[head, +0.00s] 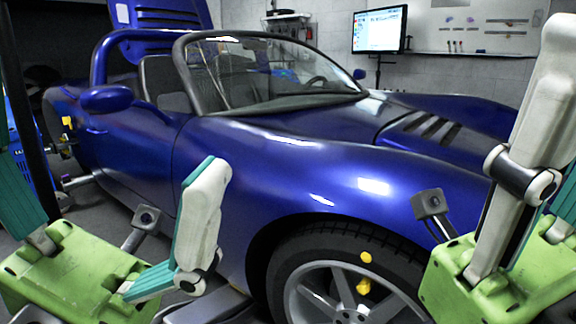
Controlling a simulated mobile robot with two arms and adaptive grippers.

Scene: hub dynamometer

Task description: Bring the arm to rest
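My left gripper (108,165) is at the lower left in the head view, in front of the blue car's side. Its green body is low in the picture. Its two white and teal fingers stand wide apart with nothing between them; the left finger is cut off by the picture edge. My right gripper (560,100) is at the right edge, in front of the car's front fender. One long white finger points up; the other shows only as a teal strip. Its fingertips are mostly out of frame, and I see no held object.
The blue open-top car (290,165) fills the middle, close behind both grippers. Its front wheel (335,290), with yellow marks, is between them at the bottom. A monitor (379,30) stands behind, beside a whiteboard (480,28). A dark post (22,110) stands at the left.

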